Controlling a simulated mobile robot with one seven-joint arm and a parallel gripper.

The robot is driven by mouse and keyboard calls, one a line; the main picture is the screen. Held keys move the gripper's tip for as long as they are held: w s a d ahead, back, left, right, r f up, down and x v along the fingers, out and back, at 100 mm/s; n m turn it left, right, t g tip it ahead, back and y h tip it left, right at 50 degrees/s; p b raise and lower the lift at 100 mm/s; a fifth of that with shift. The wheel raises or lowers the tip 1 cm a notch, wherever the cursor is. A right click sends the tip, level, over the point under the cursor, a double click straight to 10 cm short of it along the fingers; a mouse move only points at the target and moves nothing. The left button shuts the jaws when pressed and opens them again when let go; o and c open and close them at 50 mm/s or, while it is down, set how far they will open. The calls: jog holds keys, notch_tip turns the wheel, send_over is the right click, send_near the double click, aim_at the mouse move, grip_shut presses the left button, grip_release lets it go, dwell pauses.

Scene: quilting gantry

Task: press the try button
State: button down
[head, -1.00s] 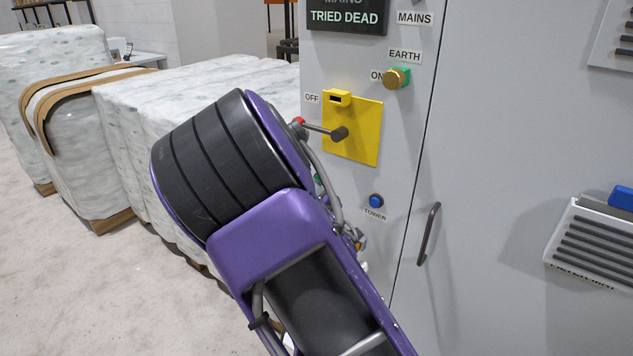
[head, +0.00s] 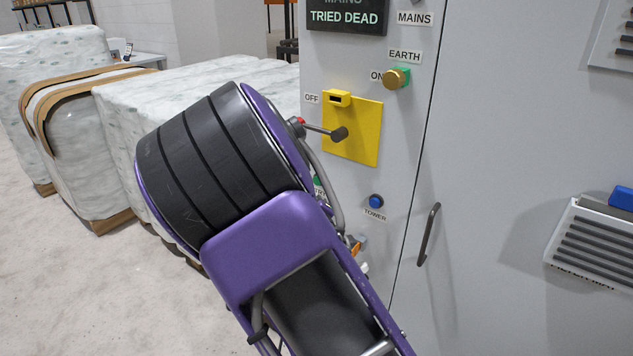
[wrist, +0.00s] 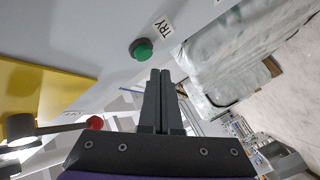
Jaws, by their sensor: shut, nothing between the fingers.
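The try button is a round green button in a dark collar (wrist: 141,48), with a TRY label beside it, on the grey panel in the wrist view. A sliver of it shows past my arm in the head view (head: 318,182). My gripper (wrist: 161,74) is shut and empty in the wrist view. Its fingertips are just below and right of the button in that picture, and the button's face is uncovered. I cannot tell the gap in depth. In the head view my own arm hides the gripper.
A yellow plate (head: 365,145) carries a lever with a red knob (wrist: 95,122), close to my gripper. A blue TOWER button (head: 376,201), a brass EARTH knob (head: 396,78) and a door handle (head: 428,235) are on the cabinet. Wrapped bales (head: 80,170) stand at left.

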jog(key=shift+s+a, duration=0.65)
jog(key=shift+s, duration=0.2)
jog(key=shift+s+a, duration=0.65)
jog(key=shift+s, duration=0.15)
